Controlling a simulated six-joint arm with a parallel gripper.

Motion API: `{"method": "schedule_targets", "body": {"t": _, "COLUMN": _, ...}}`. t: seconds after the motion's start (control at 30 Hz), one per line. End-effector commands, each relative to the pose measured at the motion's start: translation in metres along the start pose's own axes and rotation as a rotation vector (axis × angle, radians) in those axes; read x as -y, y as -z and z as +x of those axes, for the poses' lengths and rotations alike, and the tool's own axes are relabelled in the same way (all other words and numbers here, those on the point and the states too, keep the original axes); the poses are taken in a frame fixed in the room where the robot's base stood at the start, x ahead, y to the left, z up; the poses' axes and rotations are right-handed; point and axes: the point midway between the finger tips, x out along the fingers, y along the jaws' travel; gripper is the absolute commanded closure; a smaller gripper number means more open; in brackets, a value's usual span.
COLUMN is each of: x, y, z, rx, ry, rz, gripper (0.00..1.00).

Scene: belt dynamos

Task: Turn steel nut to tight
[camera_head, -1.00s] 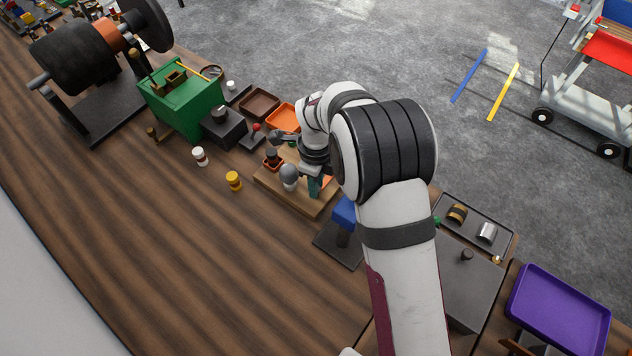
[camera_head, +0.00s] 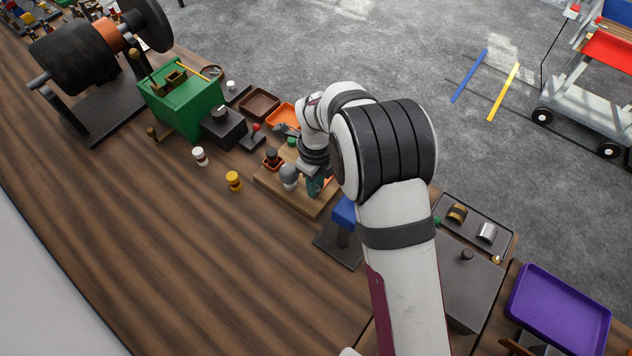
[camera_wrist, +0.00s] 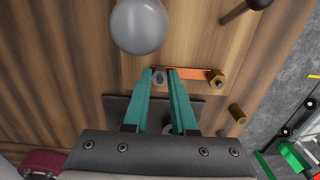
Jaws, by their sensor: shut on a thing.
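The steel nut (camera_wrist: 159,77) is a small grey piece at the left end of an orange strip on the wooden board. My gripper (camera_wrist: 160,74) has its two teal fingers on either side of the nut, shut on it. A brass nut (camera_wrist: 217,79) sits at the right end of the same strip, apart from the fingers. In the head view my gripper (camera_head: 315,187) points down at the wooden board (camera_head: 308,206); my wrist and arm hide the steel nut there. How tight the nut is cannot be told.
A grey ball-shaped knob (camera_wrist: 139,26) stands close beyond the fingertips. A dark rod (camera_wrist: 240,10) is at the upper right. A blue-topped stand (camera_head: 343,215) is right of the board, and a green box (camera_head: 183,105) is to the left.

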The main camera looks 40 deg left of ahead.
Motion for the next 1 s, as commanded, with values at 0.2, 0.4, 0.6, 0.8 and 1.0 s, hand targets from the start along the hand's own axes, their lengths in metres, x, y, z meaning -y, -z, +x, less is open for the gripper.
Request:
{"method": "schedule_targets", "body": {"t": 0.2, "x": 0.0, "y": 0.0, "z": 0.0, "rx": 0.0, "ry": 0.0, "rz": 0.001, "gripper": 0.45}}
{"method": "schedule_targets", "body": {"t": 0.4, "x": 0.0, "y": 0.0, "z": 0.0, "rx": 0.0, "ry": 0.0, "rz": 0.0, "gripper": 0.45}}
{"method": "schedule_targets", "body": {"t": 0.6, "x": 0.001, "y": -0.001, "z": -0.012, "rx": 0.002, "ry": 0.002, "rz": 0.0, "gripper": 0.45}}
{"method": "schedule_targets", "body": {"t": 0.8, "x": 0.001, "y": -0.001, "z": -0.066, "rx": 0.005, "ry": 0.005, "rz": 0.001, "gripper": 0.45}}
{"method": "schedule_targets", "body": {"t": 1.0, "x": 0.001, "y": -0.001, "z": -0.126, "rx": 0.004, "ry": 0.004, "rz": 0.0, "gripper": 0.45}}
